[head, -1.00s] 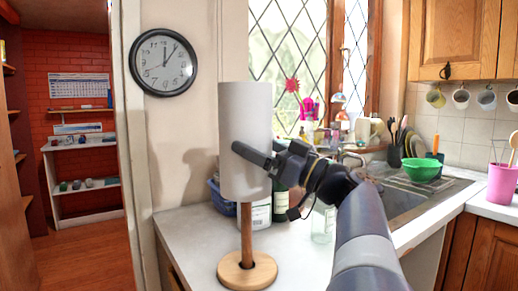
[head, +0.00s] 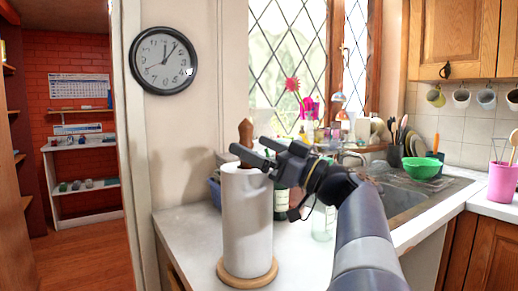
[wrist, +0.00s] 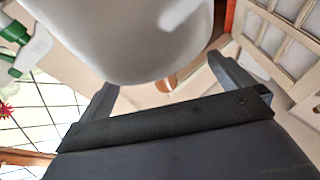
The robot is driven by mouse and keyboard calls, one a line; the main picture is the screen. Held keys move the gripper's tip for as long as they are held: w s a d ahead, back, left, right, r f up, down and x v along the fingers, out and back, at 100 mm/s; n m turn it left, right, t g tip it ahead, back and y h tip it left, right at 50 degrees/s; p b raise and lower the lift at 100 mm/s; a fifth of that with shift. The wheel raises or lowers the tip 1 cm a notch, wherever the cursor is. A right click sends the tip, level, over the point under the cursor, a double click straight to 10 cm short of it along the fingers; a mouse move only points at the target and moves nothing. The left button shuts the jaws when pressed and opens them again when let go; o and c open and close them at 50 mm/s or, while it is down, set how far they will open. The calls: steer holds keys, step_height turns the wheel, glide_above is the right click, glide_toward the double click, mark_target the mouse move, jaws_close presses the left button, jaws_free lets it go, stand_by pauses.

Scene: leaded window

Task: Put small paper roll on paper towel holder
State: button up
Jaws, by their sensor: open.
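The white paper roll (head: 246,220) stands upright around the post of the wooden paper towel holder (head: 247,278), low down by its round base. The brown rounded top of the post (head: 246,132) sticks out above the roll. My gripper (head: 250,152) is open and empty at the top of the roll, with its fingers close to the post; I cannot tell if they touch the roll. In the wrist view, the roll (wrist: 140,45) fills the upper middle, beyond the open fingers (wrist: 165,85).
The holder stands on a pale worktop (head: 180,225) with bare room to its left. Bottles (head: 281,203) and a blue basket (head: 214,190) stand behind. The sink (head: 400,200) and a green bowl (head: 421,168) lie to the right.

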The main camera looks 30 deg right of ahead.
steer(key=v, duration=1)
steer(key=shift+s+f, duration=0.2)
steer(key=shift+s, duration=0.15)
steer(key=shift+d, duration=0.15)
steer(key=x, duration=1.1)
steer(key=shift+r+p, duration=0.4)
steer(key=shift+d+r+p, duration=0.1)
steer(key=shift+r+p, duration=0.15)
steer(key=shift+p, duration=0.1)
steer(key=shift+f, duration=0.2)
